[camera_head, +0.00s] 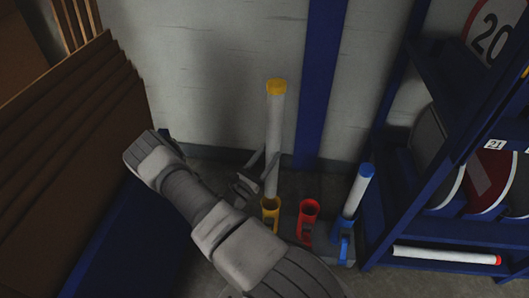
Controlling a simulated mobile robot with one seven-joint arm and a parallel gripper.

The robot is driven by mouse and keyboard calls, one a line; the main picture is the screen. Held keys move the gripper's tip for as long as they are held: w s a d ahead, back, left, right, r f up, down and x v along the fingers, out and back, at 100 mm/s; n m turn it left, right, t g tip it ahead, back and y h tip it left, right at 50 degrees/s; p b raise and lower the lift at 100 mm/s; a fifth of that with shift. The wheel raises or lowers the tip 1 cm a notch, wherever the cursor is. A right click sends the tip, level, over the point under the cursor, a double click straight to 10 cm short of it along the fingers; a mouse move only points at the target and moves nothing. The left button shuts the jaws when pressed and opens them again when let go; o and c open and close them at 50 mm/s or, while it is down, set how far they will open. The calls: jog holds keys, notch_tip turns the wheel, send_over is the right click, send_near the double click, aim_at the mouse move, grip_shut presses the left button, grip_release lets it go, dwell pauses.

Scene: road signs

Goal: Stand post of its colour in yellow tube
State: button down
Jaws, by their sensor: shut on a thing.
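A white post with a yellow cap (276,120) stands upright, its lower end at the mouth of the yellow tube (270,208). I cannot tell how deep the lower end sits in the tube. My gripper (264,172) is shut on this post at its lower part, just above the yellow tube. My arm comes in from the bottom and hides part of the tubes' base. The red tube (308,210) stands beside the yellow one and looks empty. A white post with a blue cap (358,190) leans in the blue tube (344,244) to the right.
A white post with a red end (446,256) lies on the low shelf of the blue rack (380,218) at the right. Round signs (430,150) stand in the rack. Brown panels (75,130) fill the left side. A wall (215,80) with a blue upright (320,80) is behind.

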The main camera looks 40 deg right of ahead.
aim_at(268, 162)
jog(key=shift+f+b, duration=0.8)
jog(key=shift+f, duration=0.4)
jog(key=shift+r+p, duration=0.2)
jog(key=shift+p, duration=0.45)
jog(key=shift+w+p, duration=0.1)
jog(key=shift+p, duration=0.5)
jog(key=p, duration=0.5)
jog(key=shift+f+p, duration=0.15)
jog(key=shift+p, duration=0.15)
jog(key=shift+f+p, duration=0.15)
jog(key=shift+p, duration=0.3)
jog(key=shift+f+t+p, duration=0.4)
jog(key=shift+f+p, duration=0.15)
jog(key=shift+p, duration=0.1)
notch_tip(268, 162, down, 24)
jog(key=b, duration=1.7)
